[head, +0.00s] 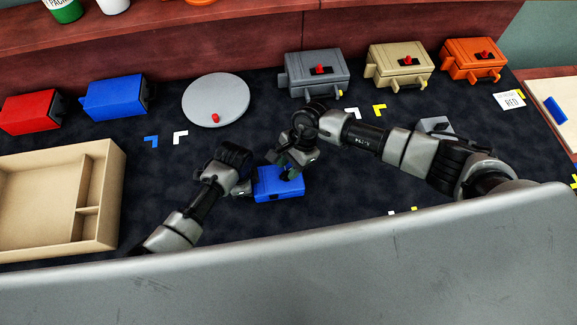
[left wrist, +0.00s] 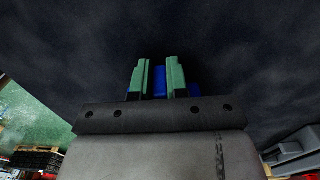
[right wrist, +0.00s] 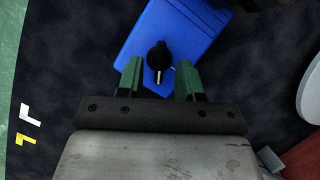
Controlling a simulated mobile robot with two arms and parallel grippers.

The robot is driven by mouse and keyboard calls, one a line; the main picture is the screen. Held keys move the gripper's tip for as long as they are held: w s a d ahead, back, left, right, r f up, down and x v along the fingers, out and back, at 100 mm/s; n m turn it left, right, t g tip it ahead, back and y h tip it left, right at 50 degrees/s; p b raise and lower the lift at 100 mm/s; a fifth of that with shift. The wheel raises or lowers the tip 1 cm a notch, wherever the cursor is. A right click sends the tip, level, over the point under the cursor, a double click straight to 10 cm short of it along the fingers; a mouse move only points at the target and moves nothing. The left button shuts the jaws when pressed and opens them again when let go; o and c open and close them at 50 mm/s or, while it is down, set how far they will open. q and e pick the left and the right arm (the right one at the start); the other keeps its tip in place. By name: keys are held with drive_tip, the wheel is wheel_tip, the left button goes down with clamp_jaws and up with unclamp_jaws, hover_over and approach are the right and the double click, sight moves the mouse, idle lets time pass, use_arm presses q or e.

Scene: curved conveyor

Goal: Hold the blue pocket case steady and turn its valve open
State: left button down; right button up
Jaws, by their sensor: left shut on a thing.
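The blue pocket case (head: 277,188) lies on the dark mat in front of me. Its black valve knob (right wrist: 158,58) shows in the right wrist view on the blue top face. My left gripper (head: 246,188) is shut on a blue part at the left end of the case; the left wrist view shows blue between its fingers (left wrist: 159,80). My right gripper (head: 291,174) is over the case from above. Its fingers (right wrist: 158,80) are open, one on each side of the knob, with gaps visible. The head view hides the knob behind the right gripper.
Grey (head: 317,73), tan (head: 386,75) and orange (head: 460,70) cases with red knobs stand at the back right. A round grey plate (head: 216,95), another blue case (head: 100,100) and a red case (head: 20,113) are back left. A divided wooden tray (head: 110,190) stands left.

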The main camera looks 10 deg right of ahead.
drive_tip(key=shift+s+a+f, duration=0.1)
drive_tip(key=shift+a+f, duration=0.05)
drive_tip(key=shift+f, duration=0.3)
clamp_jaws()
drive_tip(key=shift+m, duration=0.4)
drive_tip(key=shift+s+m+t+y, duration=0.15)
drive_tip(key=shift+m+t, duration=0.4)
drive_tip(key=shift+m, duration=0.7)
drive_tip(key=shift+m+t+y, duration=0.15)
drive_tip(key=shift+m+t, duration=0.4)
drive_tip(key=shift+m, duration=0.7)
unclamp_jaws()
